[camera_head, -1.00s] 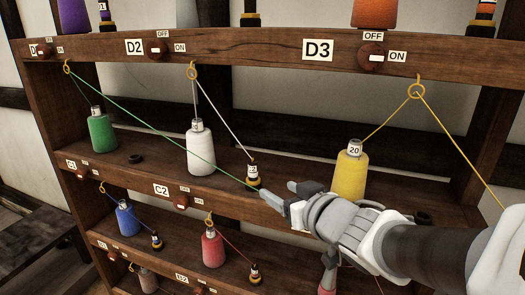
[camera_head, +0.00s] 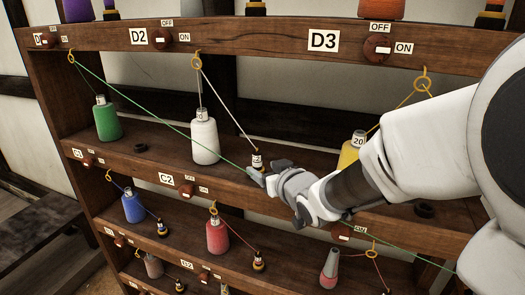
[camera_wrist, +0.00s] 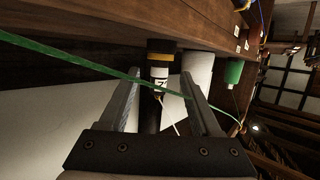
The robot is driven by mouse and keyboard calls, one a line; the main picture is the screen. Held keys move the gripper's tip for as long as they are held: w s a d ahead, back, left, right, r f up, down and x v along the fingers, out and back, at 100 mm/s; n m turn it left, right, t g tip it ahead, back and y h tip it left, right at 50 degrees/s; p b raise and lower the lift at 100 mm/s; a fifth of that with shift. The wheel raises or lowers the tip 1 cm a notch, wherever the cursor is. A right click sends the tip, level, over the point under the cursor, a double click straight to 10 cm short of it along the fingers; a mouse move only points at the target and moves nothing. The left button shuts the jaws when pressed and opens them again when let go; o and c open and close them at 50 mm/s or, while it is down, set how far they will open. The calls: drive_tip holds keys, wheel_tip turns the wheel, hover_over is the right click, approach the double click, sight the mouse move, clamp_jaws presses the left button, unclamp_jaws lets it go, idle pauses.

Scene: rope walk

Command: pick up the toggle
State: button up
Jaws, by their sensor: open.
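The toggle (camera_head: 257,158), a small black peg with yellow bands and a white label, stands on the middle shelf near its front edge. A white thread runs from it up to a ring. My gripper (camera_head: 269,171) is open just in front and slightly right of it. In the wrist view the toggle (camera_wrist: 159,77) shows between the two spread fingers of my gripper (camera_wrist: 160,84). I cannot tell how deep it sits between them. A taut green thread (camera_wrist: 80,58) crosses in front of the toggle and the fingers.
A white spool (camera_head: 205,139) stands left of the toggle, with a green spool (camera_head: 106,120) further left. A yellow spool (camera_head: 349,154) is partly hidden behind my arm. The D3 shelf rail (camera_head: 270,40) runs above. The lower shelf holds blue (camera_head: 133,207) and red (camera_head: 216,236) spools.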

sight(259, 167)
drive_tip(key=shift+x, duration=2.6)
drive_tip(key=shift+f, duration=0.15)
drive_tip(key=shift+c, duration=0.2)
clamp_jaws()
